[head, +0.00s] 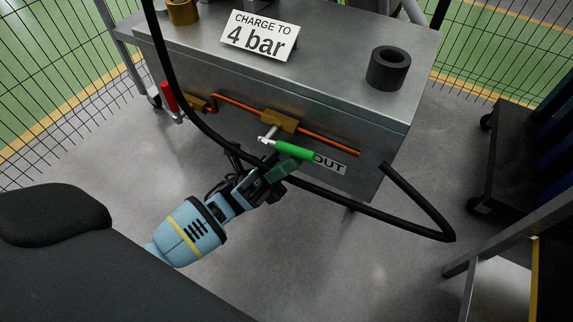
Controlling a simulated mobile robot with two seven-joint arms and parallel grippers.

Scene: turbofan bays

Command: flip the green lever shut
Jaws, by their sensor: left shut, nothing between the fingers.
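The green lever (296,150) is on the front of the grey metal cabinet, on a brass valve (279,121) in a copper pipe. Its handle points right and slightly down, roughly along the pipe, and partly covers the label (329,164) ending in "OUT". My left gripper (284,168) is shut and empty, just below the green handle. I cannot tell whether it touches the handle. My right gripper is not in view.
A red lever (169,97) is on the cabinet's left. A black hose (330,190) loops across the front, close to my left gripper. A "CHARGE TO 4 bar" sign (260,36) and a black ring (388,68) sit on top. A dark cart (508,150) stands at right.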

